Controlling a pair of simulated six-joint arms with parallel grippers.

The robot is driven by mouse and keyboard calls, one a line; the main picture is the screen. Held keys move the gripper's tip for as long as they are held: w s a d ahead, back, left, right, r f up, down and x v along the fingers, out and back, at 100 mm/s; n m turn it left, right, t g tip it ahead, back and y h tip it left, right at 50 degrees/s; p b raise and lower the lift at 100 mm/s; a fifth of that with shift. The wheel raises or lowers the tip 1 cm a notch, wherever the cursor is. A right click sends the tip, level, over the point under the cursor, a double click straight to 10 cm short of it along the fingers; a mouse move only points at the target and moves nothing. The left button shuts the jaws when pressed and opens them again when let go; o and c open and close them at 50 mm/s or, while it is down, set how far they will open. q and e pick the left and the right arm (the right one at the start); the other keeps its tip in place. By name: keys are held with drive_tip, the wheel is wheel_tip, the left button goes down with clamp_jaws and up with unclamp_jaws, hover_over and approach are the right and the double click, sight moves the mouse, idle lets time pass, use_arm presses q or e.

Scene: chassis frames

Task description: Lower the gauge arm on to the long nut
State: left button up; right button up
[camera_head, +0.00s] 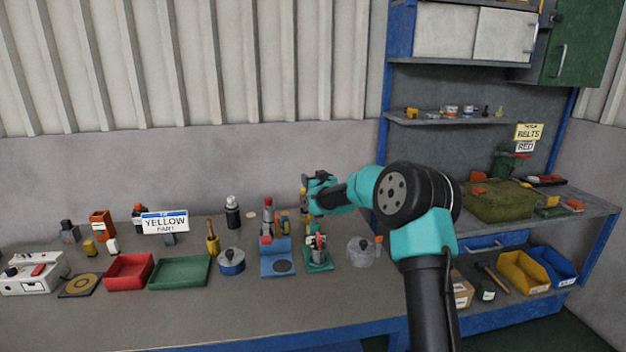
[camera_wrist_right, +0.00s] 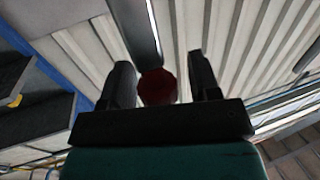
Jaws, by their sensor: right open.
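My right gripper (camera_head: 306,187) is above the middle of the bench, over a small green stand (camera_head: 319,262) with grey and red parts. In the right wrist view the jaws (camera_wrist_right: 160,88) are open, with a dark red rounded knob (camera_wrist_right: 158,88) showing between them. A grey bar (camera_wrist_right: 142,30) shows beyond the knob; I cannot tell if they are joined. Contact with the fingers cannot be made out. I cannot tell for sure which part is the gauge arm or the long nut. My left gripper is not in view.
A blue block (camera_head: 275,265) with a dark disc stands left of the green stand, and a clear round lidded container (camera_head: 361,252) stands right of it. Red (camera_head: 128,270) and green (camera_head: 180,272) trays lie further left. The front of the bench (camera_head: 240,315) is clear.

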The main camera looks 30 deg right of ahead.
drive_tip(key=shift+w, duration=0.15)
clamp_jaws()
idle(0.5)
